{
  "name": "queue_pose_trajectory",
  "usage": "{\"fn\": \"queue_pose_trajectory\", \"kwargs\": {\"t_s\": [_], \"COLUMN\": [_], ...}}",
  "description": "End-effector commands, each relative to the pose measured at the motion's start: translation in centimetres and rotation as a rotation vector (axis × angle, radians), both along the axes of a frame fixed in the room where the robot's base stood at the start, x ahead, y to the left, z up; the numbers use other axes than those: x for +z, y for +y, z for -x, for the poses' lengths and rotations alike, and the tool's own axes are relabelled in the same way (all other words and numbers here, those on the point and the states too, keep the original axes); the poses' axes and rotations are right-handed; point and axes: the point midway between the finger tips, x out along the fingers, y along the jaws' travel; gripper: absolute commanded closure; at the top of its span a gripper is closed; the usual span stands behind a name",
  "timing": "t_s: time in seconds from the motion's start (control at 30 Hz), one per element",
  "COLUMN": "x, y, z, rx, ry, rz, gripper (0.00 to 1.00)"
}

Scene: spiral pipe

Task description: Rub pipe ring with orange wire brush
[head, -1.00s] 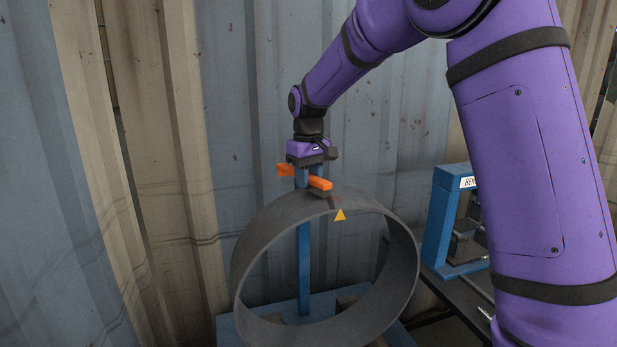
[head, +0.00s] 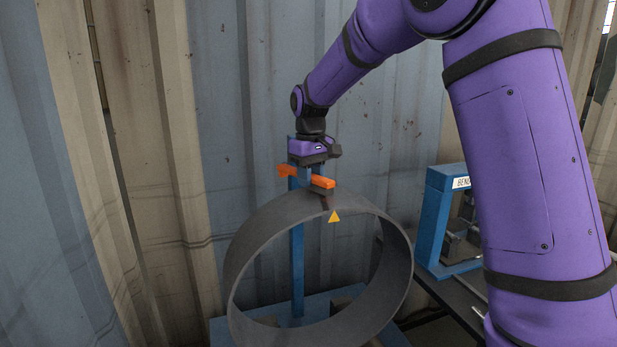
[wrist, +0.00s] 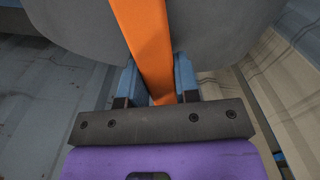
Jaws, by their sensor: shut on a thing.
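The grey pipe ring (head: 262,232) stands upright on a blue stand (head: 298,270). A dark brownish patch (head: 326,202) shows on its top surface, with a yellow triangle marker (head: 334,216) beside it. My gripper (head: 306,176) is above the top of the ring, pointing down, shut on the orange wire brush (head: 323,181). The brush's dark underside is at the ring's top by the patch; I cannot tell if it touches. In the wrist view, the brush (wrist: 151,45) lies between the blue fingers of my gripper (wrist: 157,82), over the grey ring (wrist: 220,28).
A corrugated metal wall (head: 220,130) stands close behind the ring. A blue bench machine (head: 435,215) sits on a dark table (head: 440,300) to the right. The space left of the ring is free up to the wall.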

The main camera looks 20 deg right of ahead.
Motion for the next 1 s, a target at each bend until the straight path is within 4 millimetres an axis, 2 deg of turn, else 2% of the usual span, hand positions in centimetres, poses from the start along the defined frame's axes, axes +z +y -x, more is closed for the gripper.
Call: {"fn": "queue_pose_trajectory", "kwargs": {"t_s": [0.03,0.4,0.6,1.0], "x": [1.8,5.2,6.2,6.6], "y": [-2.4,-2.0,-1.7,-1.4], "z": [-1.1,-0.9,-0.8,-0.8], "rx": [-0.038,-0.032,-0.029,-0.024], "ry": [-0.047,-0.05,-0.049,-0.048], "rz": [0.015,0.01,0.008,0.005], "gripper": [1.0,1.0,1.0,1.0]}}
